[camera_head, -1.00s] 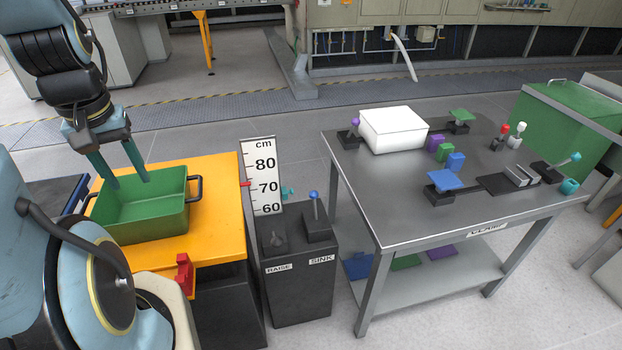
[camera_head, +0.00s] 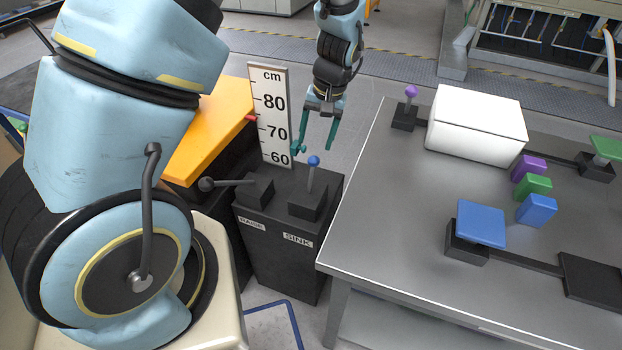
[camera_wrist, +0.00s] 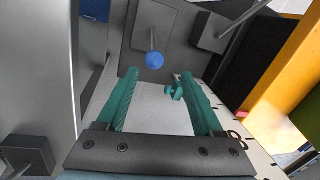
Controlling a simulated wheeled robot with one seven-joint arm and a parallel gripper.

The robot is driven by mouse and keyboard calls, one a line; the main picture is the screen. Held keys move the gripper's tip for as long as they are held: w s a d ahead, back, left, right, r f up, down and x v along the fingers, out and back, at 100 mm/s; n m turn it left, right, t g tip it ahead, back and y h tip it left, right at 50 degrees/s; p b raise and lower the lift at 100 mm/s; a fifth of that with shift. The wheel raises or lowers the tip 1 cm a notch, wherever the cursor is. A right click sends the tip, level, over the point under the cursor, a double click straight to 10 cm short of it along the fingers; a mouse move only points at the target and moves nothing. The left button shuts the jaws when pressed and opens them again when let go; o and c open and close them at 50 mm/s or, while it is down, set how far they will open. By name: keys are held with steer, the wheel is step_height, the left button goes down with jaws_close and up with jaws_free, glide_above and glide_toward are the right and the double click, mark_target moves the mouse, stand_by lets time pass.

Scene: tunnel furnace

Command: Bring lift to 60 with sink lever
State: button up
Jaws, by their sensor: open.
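The sink lever (camera_head: 312,178) has a blue ball knob (camera_head: 314,161) and stands upright on its block, above the SINK label. My gripper (camera_head: 314,149) is open just above and behind this knob, fingers pointing down. In the wrist view the blue knob (camera_wrist: 154,60) shows just beyond the fingertips, between their lines; I cannot tell whether they touch. The scale board (camera_head: 272,115) reads 60, 70 and 80 cm. Its red pointer (camera_head: 251,117) sits between 70 and 80. The orange lift top (camera_head: 212,125) is partly hidden by my arm.
The raise lever (camera_head: 232,183) with a dark knob sticks out left, close beside the sink lever. A grey table (camera_head: 400,215) stands close on the right, with a white box (camera_head: 478,125) and colored blocks. A narrow floor gap separates pedestal and table.

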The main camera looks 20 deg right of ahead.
mark_target(311, 169)
steer(key=shift+s+d+f, duration=0.1)
steer(key=shift+d+f, duration=0.25)
steer(key=shift+f, duration=0.45)
steer(key=f, duration=0.3)
steer(key=a+f+p, duration=0.1)
steer(key=f, duration=0.2)
steer(key=w+f, duration=0.1)
steer(key=f, duration=0.2)
steer(key=shift+a+f, duration=0.35)
jaws_close()
stand_by(0.4)
